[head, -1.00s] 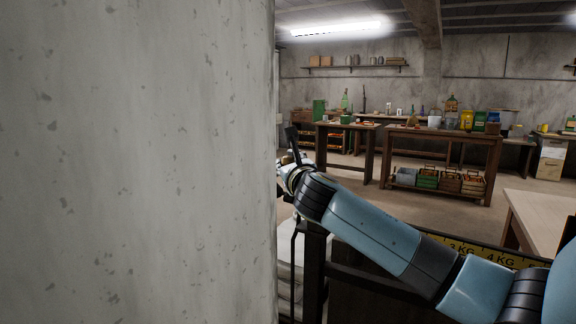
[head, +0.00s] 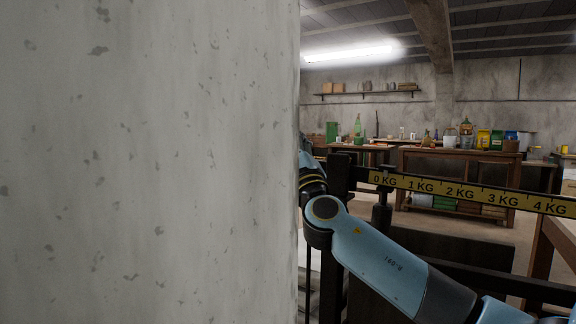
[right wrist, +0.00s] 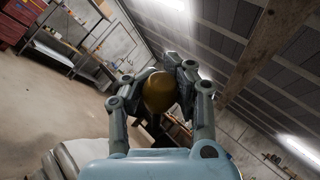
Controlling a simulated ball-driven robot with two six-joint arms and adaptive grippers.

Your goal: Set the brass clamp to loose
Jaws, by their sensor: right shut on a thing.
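In the right wrist view my right gripper (right wrist: 160,88) is shut on a rounded brass-yellow thing (right wrist: 160,94), with a finger on each side of it. It looks like the brass clamp or its knob, but the rest of it is hidden, so its setting cannot be told. In the head view my right arm comes in from the lower right and its gripper end is hidden behind a grey pillar. The scale's beam (head: 470,192) shows there with a yellow strip marked from 0 KG to 4 KG. My left gripper is in neither view.
The mottled grey pillar (head: 150,160) fills the left half of the head view, close by. A dark post (head: 336,220) stands by the beam's left end. Behind are a workbench (head: 455,165) with bottles and tins, and a wall shelf (head: 370,93).

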